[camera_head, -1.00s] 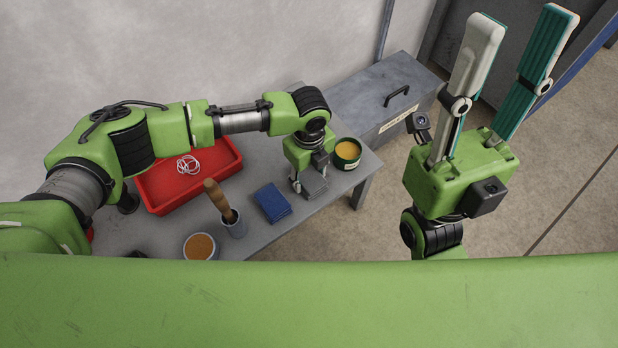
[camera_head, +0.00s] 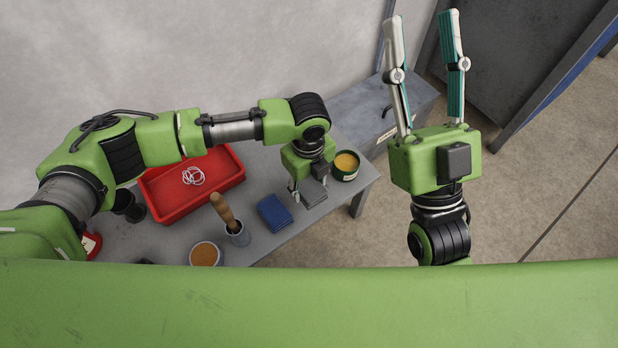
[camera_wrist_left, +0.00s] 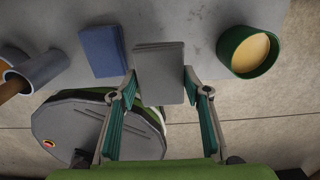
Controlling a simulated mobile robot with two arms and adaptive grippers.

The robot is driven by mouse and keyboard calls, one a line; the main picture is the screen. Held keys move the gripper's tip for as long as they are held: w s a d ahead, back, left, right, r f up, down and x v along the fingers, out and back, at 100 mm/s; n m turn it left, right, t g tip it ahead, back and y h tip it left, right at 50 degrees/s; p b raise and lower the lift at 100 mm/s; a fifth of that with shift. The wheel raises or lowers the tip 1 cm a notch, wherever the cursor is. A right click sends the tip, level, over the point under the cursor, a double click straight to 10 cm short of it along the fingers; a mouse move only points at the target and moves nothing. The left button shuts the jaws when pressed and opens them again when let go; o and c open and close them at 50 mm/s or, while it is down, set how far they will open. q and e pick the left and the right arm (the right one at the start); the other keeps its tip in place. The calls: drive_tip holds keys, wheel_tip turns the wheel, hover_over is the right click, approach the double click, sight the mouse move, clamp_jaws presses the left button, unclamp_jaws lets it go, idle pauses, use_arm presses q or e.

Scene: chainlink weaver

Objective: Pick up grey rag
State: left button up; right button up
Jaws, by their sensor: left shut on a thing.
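The grey rag (camera_head: 314,196) is a folded flat stack at the right end of the table, beside the blue cloth. In the left wrist view the grey rag (camera_wrist_left: 160,72) lies between the fingertips. My left gripper (camera_head: 306,192) points down over it and is shut on it, one finger at each side. The rag looks to be at table level; I cannot tell whether it is lifted. My right gripper (camera_head: 424,22) is raised to the right of the table, fingers apart and empty.
A blue cloth (camera_head: 274,212) lies just left of the rag, and a green tin (camera_head: 345,166) stands to its right. A mortar with pestle (camera_head: 237,235), an orange-filled bowl (camera_head: 205,254) and a red tray (camera_head: 168,207) stand further left. A grey chest (camera_head: 362,112) stands behind.

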sight(308, 196)
use_arm(q)
drive_tip(key=s+r+p, duration=0.1)
drive_tip(key=s+r, duration=0.1)
drive_tip(key=r, duration=0.1)
drive_tip(key=shift+s+a+r+p, duration=0.1)
drive_tip(key=shift+s+r+p, duration=0.15)
drive_tip(key=shift+s+p, duration=0.1)
use_arm(e)
drive_tip(key=w+f+g+h+p, duration=0.1)
drive_tip(key=w+f+g, duration=0.25)
drive_tip(key=f, duration=0.25)
drive_tip(key=w+f+g+h, duration=0.2)
drive_tip(key=w+f+g, duration=0.15)
drive_tip(key=f, duration=0.35)
use_arm(q)
drive_tip(key=s+r+p, duration=0.2)
drive_tip(key=s+r, duration=0.1)
drive_tip(key=s, duration=0.5)
drive_tip(key=shift+s+a+r, duration=0.2)
drive_tip(key=shift+s+a, duration=0.15)
use_arm(e)
drive_tip(key=s+d+f+g+h, duration=0.1)
drive_tip(key=s+f+g, duration=0.1)
drive_tip(key=f, duration=0.4)
drive_tip(key=s+d+f+g+h, duration=0.1)
drive_tip(key=s+f+g, duration=0.1)
drive_tip(key=f+g, duration=0.3)
drive_tip(key=shift+s+d+f+m, duration=0.3)
drive_tip(key=shift+f, duration=0.35)
